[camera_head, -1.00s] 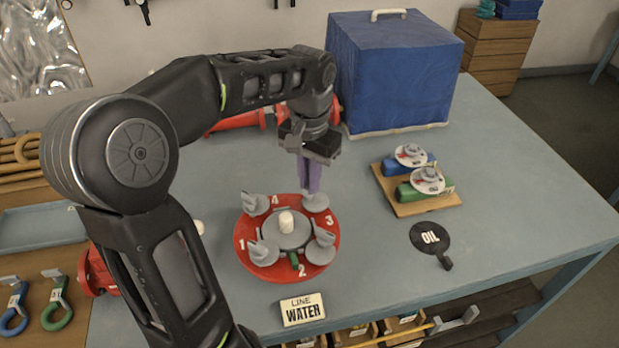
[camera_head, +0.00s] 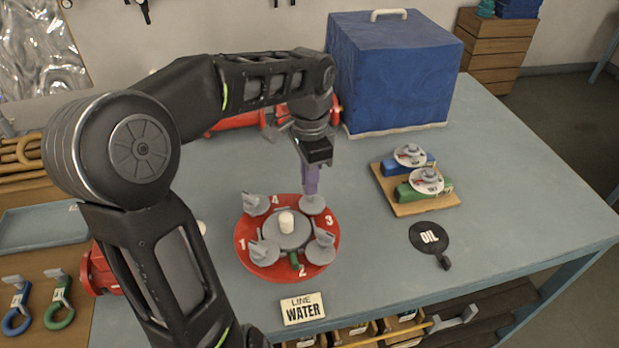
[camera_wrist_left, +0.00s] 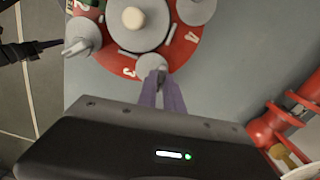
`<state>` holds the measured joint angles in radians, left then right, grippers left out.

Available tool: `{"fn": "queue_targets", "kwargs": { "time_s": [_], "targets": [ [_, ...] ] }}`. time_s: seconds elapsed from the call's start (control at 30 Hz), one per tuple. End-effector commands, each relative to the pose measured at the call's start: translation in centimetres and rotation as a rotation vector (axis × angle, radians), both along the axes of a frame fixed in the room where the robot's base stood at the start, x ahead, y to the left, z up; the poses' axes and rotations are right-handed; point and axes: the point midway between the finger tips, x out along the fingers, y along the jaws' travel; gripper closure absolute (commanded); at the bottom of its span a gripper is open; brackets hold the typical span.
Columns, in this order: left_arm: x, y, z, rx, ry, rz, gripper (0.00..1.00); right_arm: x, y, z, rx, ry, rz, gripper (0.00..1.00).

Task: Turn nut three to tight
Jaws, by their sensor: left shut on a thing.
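A red round plate (camera_head: 243,232) numbered 1 to 4 lies on the bench, with several grey winged nuts around a grey hub with a white centre post (camera_head: 286,222). My left gripper (camera_head: 311,194) points down with its purple fingers shut on the wing of the upper-right nut (camera_head: 313,206), between the numerals 4 and 3. The left wrist view shows the fingers closed on this nut (camera_wrist_left: 151,65), beside the 3. The fingers hide part of its wing. Another nut (camera_head: 322,246) sits below the 3. My right gripper is not in view.
A sign reading LINE WATER (camera_head: 303,309) stands in front of the plate. A black OIL disc (camera_head: 430,238) and a wooden board (camera_head: 401,207) with blue and green gauge blocks lie to the right. A blue covered box (camera_head: 391,75) stands behind. Red pipework (camera_wrist_left: 268,127) lies nearby.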

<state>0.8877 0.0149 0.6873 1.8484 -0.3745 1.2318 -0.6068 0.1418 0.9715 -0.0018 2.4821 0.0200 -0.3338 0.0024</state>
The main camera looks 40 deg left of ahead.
Motion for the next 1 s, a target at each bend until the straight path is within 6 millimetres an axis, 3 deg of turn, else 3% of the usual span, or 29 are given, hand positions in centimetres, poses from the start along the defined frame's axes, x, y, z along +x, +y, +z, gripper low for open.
{"fn": "queue_targets", "kwargs": {
  "time_s": [0.6, 1.0],
  "targets": [
    [0.01, -0.05, -0.02, 0.0, 0.0, -0.581, 1.0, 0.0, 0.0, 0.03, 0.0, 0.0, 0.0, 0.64],
    [-0.02, 0.0, -0.05, 0.0, 0.001, -0.821, 1.0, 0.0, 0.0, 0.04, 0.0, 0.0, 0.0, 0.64]
  ]
}}
